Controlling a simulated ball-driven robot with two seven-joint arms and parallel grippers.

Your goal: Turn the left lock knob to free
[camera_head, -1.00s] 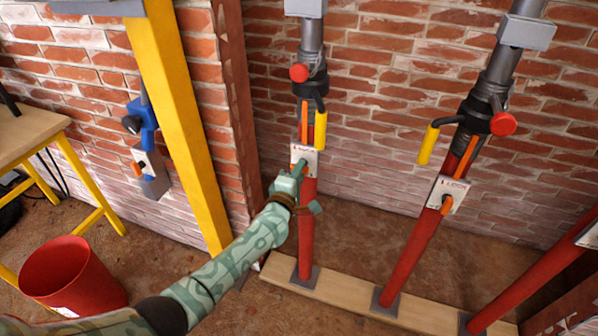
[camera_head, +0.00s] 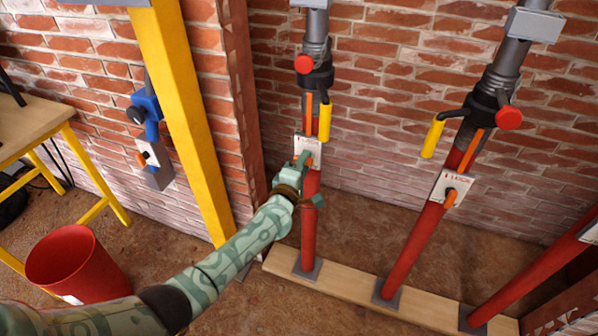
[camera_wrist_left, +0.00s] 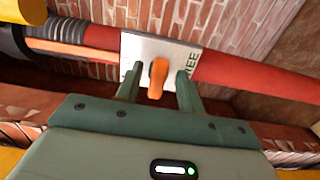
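The left lock knob is orange and sits on a white plate (camera_head: 314,146) on the left red prop (camera_head: 308,225). In the left wrist view the knob (camera_wrist_left: 157,78) shows clearly, its handle pointing down the picture. Part of a word, ending in "EE", shows at the right of the white plate (camera_wrist_left: 142,47). My left gripper (camera_head: 302,162) is at the plate in the head view. In the left wrist view its two fingers (camera_wrist_left: 159,78) are apart, one on each side of the knob, with a visible gap on both sides. My right gripper is not in view.
A second prop (camera_head: 415,245) with its own orange knob (camera_head: 450,197) stands to the right. A yellow handle (camera_head: 325,122) hangs above the left plate. A yellow post (camera_head: 186,120) and a red bucket (camera_head: 75,262) are at the left. A wooden board (camera_head: 345,292) lies under the props.

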